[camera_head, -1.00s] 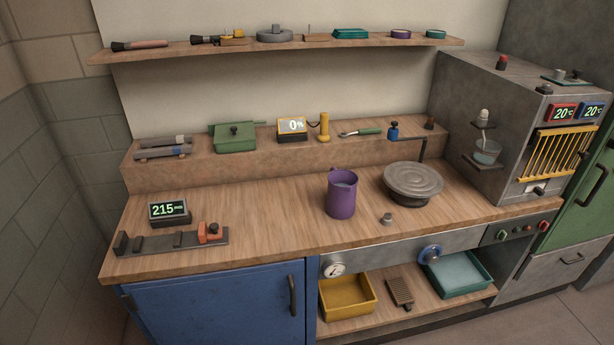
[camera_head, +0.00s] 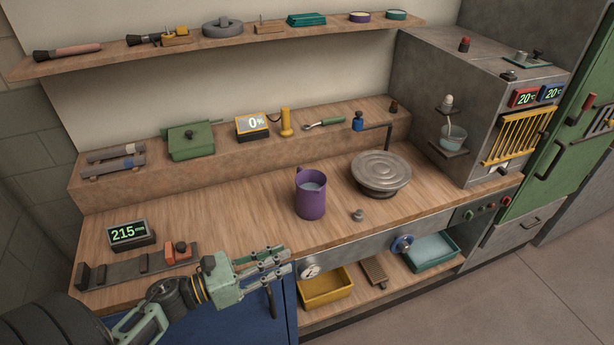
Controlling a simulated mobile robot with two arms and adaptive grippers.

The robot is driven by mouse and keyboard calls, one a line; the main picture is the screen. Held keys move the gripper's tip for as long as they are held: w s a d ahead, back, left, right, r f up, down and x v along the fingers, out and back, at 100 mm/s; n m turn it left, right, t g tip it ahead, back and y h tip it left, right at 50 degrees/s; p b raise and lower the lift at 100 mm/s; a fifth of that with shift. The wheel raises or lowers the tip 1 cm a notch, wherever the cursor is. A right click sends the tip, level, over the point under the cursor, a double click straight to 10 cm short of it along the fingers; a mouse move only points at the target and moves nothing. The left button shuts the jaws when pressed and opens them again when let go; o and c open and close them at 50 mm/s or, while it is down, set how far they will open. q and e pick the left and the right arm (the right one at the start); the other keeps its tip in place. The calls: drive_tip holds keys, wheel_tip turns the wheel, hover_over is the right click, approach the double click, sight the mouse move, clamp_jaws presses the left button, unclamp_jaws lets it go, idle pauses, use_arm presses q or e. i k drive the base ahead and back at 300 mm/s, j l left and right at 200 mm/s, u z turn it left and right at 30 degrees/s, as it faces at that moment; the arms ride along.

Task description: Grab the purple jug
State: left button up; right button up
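The purple jug (camera_head: 311,202) stands upright on the wooden worktop, left of the round grey turntable. Its top is open, with something pale inside, and its handle is at the upper left. My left gripper (camera_head: 287,263) is at the worktop's front edge, in front of the jug and lower left of it in the picture. Its fingers point right and look spread, with nothing between them. It is apart from the jug. My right gripper is out of view.
The turntable (camera_head: 381,170) and a small grey knob-like piece (camera_head: 357,215) are right of the jug. A display reading 215 (camera_head: 129,232) and a dark rail with an orange block (camera_head: 178,251) are at the left. Bare worktop lies left of the jug.

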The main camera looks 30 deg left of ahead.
sight(311, 184)
drive_tip(key=i+j, duration=0.85)
